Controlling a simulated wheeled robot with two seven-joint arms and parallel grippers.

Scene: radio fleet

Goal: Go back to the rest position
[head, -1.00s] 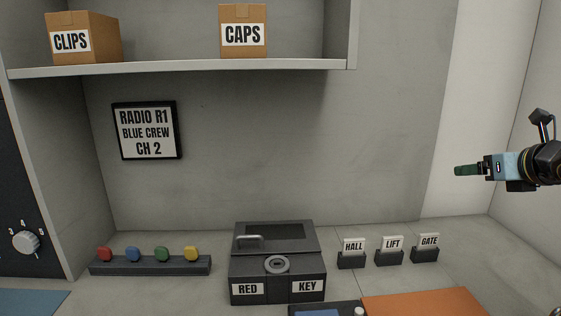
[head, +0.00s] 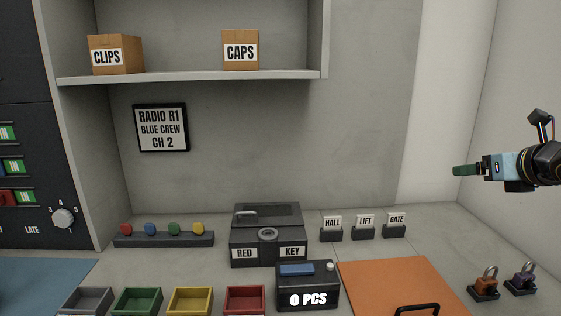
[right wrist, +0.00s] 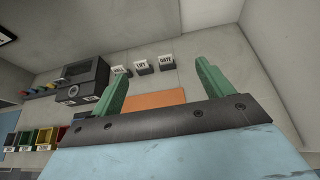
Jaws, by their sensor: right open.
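My right gripper (head: 464,170) is held up at the right of the head view, in front of the bare wall and well above the counter. It points left and holds nothing. In the right wrist view its two green fingers (right wrist: 160,88) stand wide apart with nothing between them. My left gripper is not in view.
Below are a black RED/KEY box (head: 268,248), a 0 PCS counter (head: 308,292), an orange mat (head: 395,285), coloured bins (head: 190,300), and padlocks (head: 484,284). Tag holders (head: 364,231) stand behind. A shelf (head: 200,76) overhangs at upper left. Air around my right gripper is free.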

